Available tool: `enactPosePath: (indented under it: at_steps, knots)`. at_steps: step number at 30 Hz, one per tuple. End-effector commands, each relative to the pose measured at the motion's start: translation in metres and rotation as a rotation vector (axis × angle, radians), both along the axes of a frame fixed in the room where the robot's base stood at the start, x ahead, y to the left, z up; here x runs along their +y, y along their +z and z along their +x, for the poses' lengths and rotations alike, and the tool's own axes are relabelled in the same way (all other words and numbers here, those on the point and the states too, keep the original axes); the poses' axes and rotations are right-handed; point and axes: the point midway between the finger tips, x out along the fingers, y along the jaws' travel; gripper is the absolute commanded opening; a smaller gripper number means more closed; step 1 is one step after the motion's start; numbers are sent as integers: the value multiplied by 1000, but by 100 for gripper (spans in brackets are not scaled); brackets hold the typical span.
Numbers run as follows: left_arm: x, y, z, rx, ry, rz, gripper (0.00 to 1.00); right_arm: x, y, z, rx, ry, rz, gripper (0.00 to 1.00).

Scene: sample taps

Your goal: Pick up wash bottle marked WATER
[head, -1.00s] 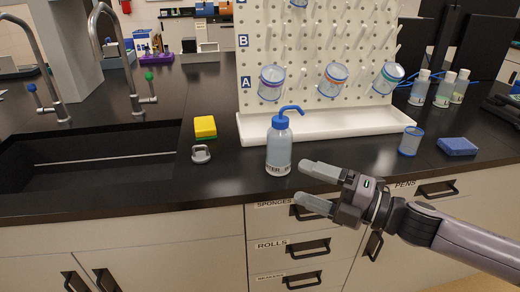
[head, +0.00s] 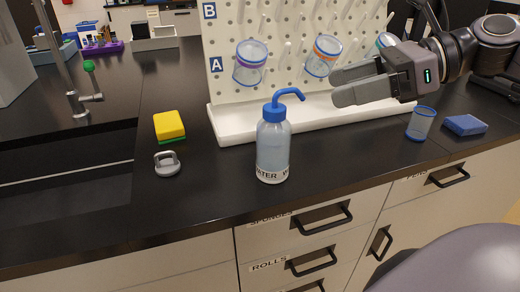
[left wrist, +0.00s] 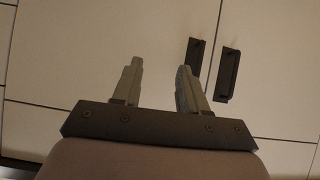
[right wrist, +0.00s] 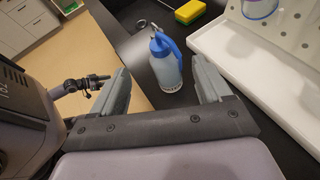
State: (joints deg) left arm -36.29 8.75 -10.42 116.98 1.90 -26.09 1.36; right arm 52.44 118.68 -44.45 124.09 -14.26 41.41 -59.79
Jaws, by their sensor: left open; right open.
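The wash bottle (head: 273,150) stands upright on the black counter in the head view. It is translucent with a blue cap, a bent blue spout and a white label reading WATER, partly turned away. It also shows in the right wrist view (right wrist: 166,68), beyond and between the two fingers. My right gripper (head: 333,86) is open and empty, above the counter to the right of the bottle and higher than it, also seen in the right wrist view (right wrist: 160,82). My left gripper (left wrist: 158,65) is open and empty, facing the cabinet doors in the left wrist view.
A white pegboard (head: 222,90) with hanging beakers and a white tray (head: 232,127) stands behind the bottle. A yellow sponge (head: 169,124) and a grey weight-like object (head: 167,165) lie left. A blue-rimmed beaker (head: 421,124) and a blue block (head: 465,125) are right. The sink is far left.

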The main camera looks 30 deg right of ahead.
Motion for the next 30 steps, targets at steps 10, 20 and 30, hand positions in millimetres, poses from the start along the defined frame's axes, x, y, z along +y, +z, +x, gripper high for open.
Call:
enactPosePath:
  at_steps: [10, 20, 30]
  knots:
    - [0, 9, -1, 1, -2, 5, 43, 25, -12, 21, 2, 4, -6, 77]
    - [3, 9, -6, 7, 1, 12, 43, 43, -24, 38, 0, 1, -6, 77]
    - [2, 12, -5, 5, 8, 7, 43, 49, -27, 43, 2, 2, -8, 77]
